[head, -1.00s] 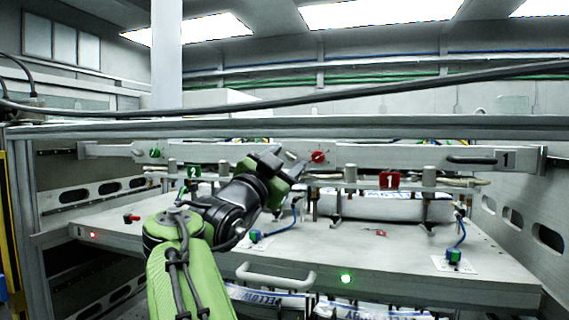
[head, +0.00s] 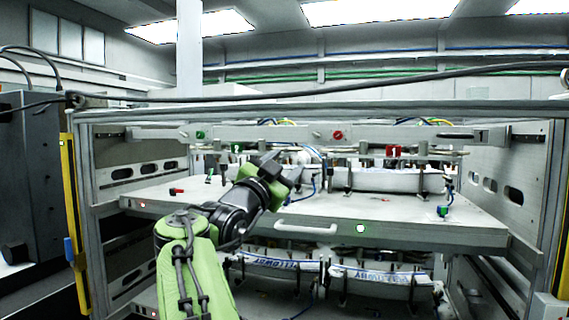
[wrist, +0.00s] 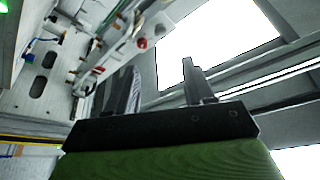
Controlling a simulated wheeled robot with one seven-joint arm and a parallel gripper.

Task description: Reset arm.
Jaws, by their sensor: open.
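My green and black arm rises from the bottom of the head view, in front of the label magazine. My gripper (head: 284,168) is at its upper end, in front of the upper drawer (head: 420,225). In the wrist view my gripper (wrist: 160,88) shows two dark fingers standing well apart with nothing between them. It is open and empty. The head view shows the fingers only small and at an angle.
The upper drawer has a handle (head: 305,228) and a green light (head: 360,228). A red knob (head: 338,135) sits on the crossbar. Lower label stacks (head: 285,268) lie beneath. A yellow post (head: 73,220) and dark machine (head: 30,170) stand left.

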